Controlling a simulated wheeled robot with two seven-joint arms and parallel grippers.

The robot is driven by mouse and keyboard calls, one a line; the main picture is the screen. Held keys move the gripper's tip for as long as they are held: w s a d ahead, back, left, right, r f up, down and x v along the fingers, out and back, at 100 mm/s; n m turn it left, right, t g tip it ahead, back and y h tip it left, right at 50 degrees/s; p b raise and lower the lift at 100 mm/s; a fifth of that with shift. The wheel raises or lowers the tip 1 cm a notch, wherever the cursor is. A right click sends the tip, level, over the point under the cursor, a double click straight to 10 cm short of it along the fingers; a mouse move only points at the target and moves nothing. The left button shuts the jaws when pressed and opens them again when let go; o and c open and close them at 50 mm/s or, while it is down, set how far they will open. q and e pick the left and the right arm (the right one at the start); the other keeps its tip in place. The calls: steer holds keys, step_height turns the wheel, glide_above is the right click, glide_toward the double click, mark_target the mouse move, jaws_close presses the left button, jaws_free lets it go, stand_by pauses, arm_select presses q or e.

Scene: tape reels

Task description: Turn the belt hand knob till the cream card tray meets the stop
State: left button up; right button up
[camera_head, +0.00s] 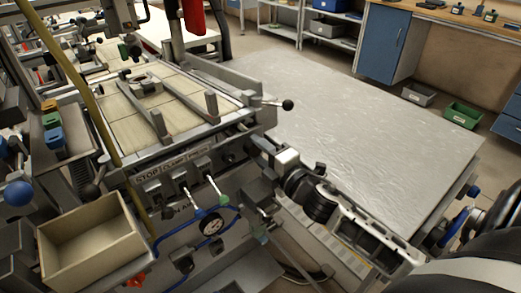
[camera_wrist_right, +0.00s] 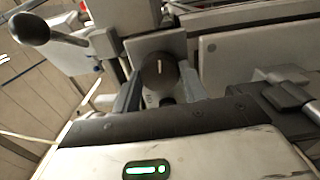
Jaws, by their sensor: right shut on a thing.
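My right gripper (camera_head: 257,144) reaches in from the lower right to the side of the tiled machine bed. In the right wrist view the gripper (camera_wrist_right: 159,88) is shut on a round black knob (camera_wrist_right: 159,72) with a white mark, one finger on each side. The mark points roughly up in that view. My left gripper is out of view.
A black ball-ended lever (camera_head: 287,104) sticks out near my right gripper; it also shows in the wrist view (camera_wrist_right: 32,28). Several small levers and a gauge (camera_head: 210,224) are on the machine's front. A wide grey table (camera_head: 360,130) beyond my arm is bare.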

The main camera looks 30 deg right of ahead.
stand_by(0.5)
steer(key=o, duration=1)
steer(key=shift+s, duration=0.1)
steer(key=shift+s+f, duration=0.1)
steer(key=shift+s, duration=0.25)
steer(key=s+d+b, duration=0.1)
steer(key=s+b, duration=0.1)
steer(key=s, duration=1.3)
steer(key=shift+d, duration=0.15)
